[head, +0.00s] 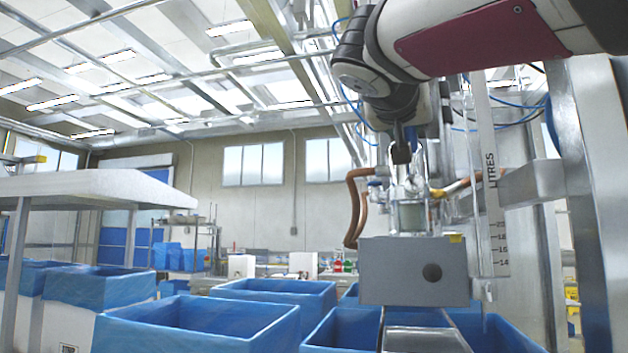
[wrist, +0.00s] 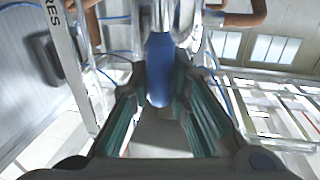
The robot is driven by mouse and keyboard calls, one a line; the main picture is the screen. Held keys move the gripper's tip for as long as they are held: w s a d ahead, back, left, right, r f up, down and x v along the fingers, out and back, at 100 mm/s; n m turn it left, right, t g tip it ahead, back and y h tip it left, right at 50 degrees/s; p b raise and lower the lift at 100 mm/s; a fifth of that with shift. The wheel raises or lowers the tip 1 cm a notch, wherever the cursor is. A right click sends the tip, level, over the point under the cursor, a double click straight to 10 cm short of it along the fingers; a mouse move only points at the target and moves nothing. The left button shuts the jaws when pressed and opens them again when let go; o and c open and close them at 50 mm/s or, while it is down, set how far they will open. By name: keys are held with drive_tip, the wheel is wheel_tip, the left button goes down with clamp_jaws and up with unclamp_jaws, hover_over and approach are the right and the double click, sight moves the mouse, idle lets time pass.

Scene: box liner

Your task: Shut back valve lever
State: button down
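In the wrist view, a blue valve lever (wrist: 160,68) with a rounded end lies between the two fingers of my gripper (wrist: 160,88). The fingers angle in and sit close against both sides of the lever, with almost no gap. In the head view my gripper (head: 402,152) is small and dark, pointing down above the pipework with the glass-like vessel (head: 410,212).
A grey box (head: 400,270) with a dark round spot stands below the vessel. Blue-lined boxes (head: 190,335) fill the foreground. A marked scale (head: 490,190) and a metal post (head: 590,170) stand to the right. Copper-coloured hoses (head: 353,210) hang left of the vessel.

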drive_tip(key=w+a+f+n+t+y+b, duration=0.2)
drive_tip(key=a+f+n+b, duration=0.7)
drive_tip(key=n, duration=1.1)
drive_tip(key=shift+w+f+n+t+y+b, duration=0.3)
drive_tip(key=shift+w+t+b, duration=0.2)
drive_tip(key=shift+t, duration=0.2)
drive_tip(key=shift+f, duration=0.1)
drive_tip(key=c, duration=1.5)
unclamp_jaws()
drive_tip(key=shift+s, duration=0.15)
